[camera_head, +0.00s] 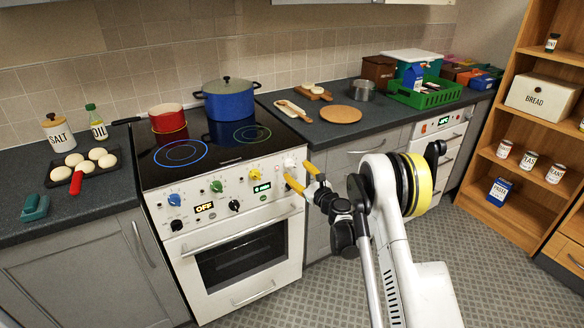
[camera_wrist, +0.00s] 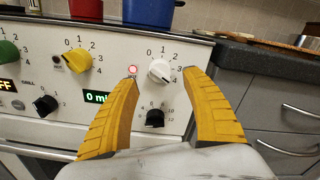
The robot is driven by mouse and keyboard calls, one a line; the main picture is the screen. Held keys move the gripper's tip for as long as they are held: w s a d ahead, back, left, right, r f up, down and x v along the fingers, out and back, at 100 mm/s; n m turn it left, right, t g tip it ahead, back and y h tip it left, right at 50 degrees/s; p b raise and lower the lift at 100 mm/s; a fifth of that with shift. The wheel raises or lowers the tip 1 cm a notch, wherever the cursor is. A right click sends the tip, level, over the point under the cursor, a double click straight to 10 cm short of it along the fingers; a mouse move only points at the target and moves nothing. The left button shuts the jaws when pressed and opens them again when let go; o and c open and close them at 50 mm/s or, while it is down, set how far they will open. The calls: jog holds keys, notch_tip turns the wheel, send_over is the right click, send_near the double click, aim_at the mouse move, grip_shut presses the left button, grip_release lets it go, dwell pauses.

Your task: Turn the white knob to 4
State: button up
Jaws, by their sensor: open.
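The white knob (camera_wrist: 160,71) is on the cream front panel of the stove (camera_head: 249,246), at the right end of the upper knob row. Printed numbers from 0 upward curve around it; I cannot tell surely which number it points to. It also shows small in the head view (camera_head: 289,163). My gripper (camera_wrist: 161,78) has two yellow fingers, open and empty. In the wrist view the fingertips frame the knob, one on its left and one on its right, with gaps on both sides. In the head view my gripper (camera_head: 300,177) is close to the panel's right end.
A lit red lamp (camera_wrist: 132,70) is left of the white knob. A black knob (camera_wrist: 155,118) is below it, and a yellow knob (camera_wrist: 79,60) is farther left. A red pan (camera_head: 167,119) and a blue pot (camera_head: 229,101) stand on the hob. Floor to the right is clear.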

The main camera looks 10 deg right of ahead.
jog(key=v, duration=0.7)
jog(key=shift+s, duration=0.15)
jog(key=shift+r, duration=0.1)
jog(key=s+a+r+n+g, duration=0.3)
jog(key=s+a+r+n, duration=0.15)
jog(key=r+n, duration=0.45)
jog(key=s+a+r+n+g, duration=0.2)
jog(key=s+r+n, duration=0.2)
jog(key=s, duration=0.2)
jog(key=s+a+r+n+g, duration=0.1)
jog(key=s+a+r+n, duration=0.2)
jog(key=s, duration=0.2)
jog(key=s+d+f+n+g+h, duration=0.1)
jog(key=s+n, duration=0.5)
jog(key=s, duration=0.7)
jog(key=s+d+f+n+g+h, duration=0.1)
jog(key=s+d+n+g+h, duration=0.2)
jog(key=s, duration=1.1)
jog(key=d+n+h, duration=0.1)
jog(key=d+n, duration=0.1)
jog(key=n, duration=0.1)
jog(key=shift+s+f+n+h, duration=0.2)
jog(key=shift+n+h, duration=0.1)
